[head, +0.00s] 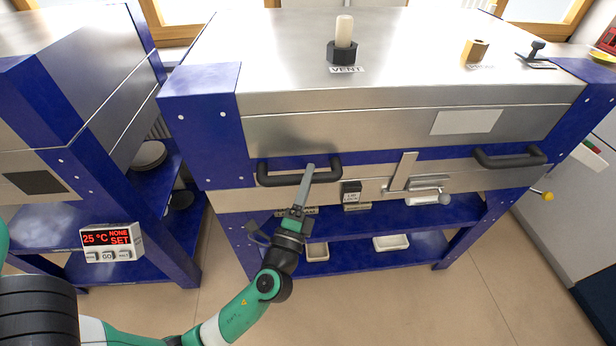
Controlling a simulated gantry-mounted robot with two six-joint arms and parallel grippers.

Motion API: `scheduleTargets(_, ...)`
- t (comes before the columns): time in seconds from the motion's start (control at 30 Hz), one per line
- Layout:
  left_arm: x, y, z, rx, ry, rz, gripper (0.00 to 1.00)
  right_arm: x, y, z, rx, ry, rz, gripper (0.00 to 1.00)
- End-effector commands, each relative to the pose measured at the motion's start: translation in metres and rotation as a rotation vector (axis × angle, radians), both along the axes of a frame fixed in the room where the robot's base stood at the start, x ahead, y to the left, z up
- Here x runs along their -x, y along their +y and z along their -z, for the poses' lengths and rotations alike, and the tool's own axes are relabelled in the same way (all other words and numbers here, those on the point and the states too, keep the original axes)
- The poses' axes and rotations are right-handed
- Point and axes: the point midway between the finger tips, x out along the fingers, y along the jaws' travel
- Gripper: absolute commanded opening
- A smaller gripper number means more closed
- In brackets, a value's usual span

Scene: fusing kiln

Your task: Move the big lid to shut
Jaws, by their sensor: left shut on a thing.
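The big lid (340,130) is the wide silver top of the kiln in the middle, with blue corners. It looks level and low over the kiln body (232,201); I cannot tell whether a thin gap is left under its front edge. Two black bar handles are on its front, a left handle (273,180) and a right handle (510,162). My left gripper (308,175) reaches up from below and is shut on the left handle, near its middle. A metal latch with a lever (404,172) sits on the front between the handles. My right gripper is out of view.
A vent plug (343,42), a brass block (475,50) and a black knob (536,50) stand on the lid. A second kiln (90,75) is close at left, with a red-lit controller (111,241). Shelves with white trays (391,243) lie below. The floor in front is clear.

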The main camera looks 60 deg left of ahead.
Motion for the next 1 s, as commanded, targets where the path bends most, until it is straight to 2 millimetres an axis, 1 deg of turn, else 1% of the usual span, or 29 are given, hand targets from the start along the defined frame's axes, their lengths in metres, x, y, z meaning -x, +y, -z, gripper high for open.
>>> scheduleTargets(0.03, 0.000, 0.000, 0.005, 0.004, 0.008, 0.001, 0.51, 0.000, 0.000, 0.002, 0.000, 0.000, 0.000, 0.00)
scheduleTargets(0.1, 0.000, 0.000, 0.005, 0.002, 0.008, 0.001, 0.62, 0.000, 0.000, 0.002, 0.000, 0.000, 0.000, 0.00)
scheduleTargets(0.8, 0.000, -0.002, -0.001, -0.005, 0.001, 0.003, 0.62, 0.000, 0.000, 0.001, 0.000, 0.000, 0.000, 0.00)
scheduleTargets(0.87, 0.001, -0.004, 0.001, -0.006, 0.001, 0.004, 0.62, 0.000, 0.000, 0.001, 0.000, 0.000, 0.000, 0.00)
scheduleTargets(0.97, 0.009, -0.014, 0.006, -0.005, 0.004, 0.007, 0.62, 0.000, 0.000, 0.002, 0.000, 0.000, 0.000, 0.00)
scheduleTargets(1.0, 0.014, -0.019, 0.009, -0.006, 0.004, 0.008, 0.62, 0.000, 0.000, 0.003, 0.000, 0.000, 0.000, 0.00)
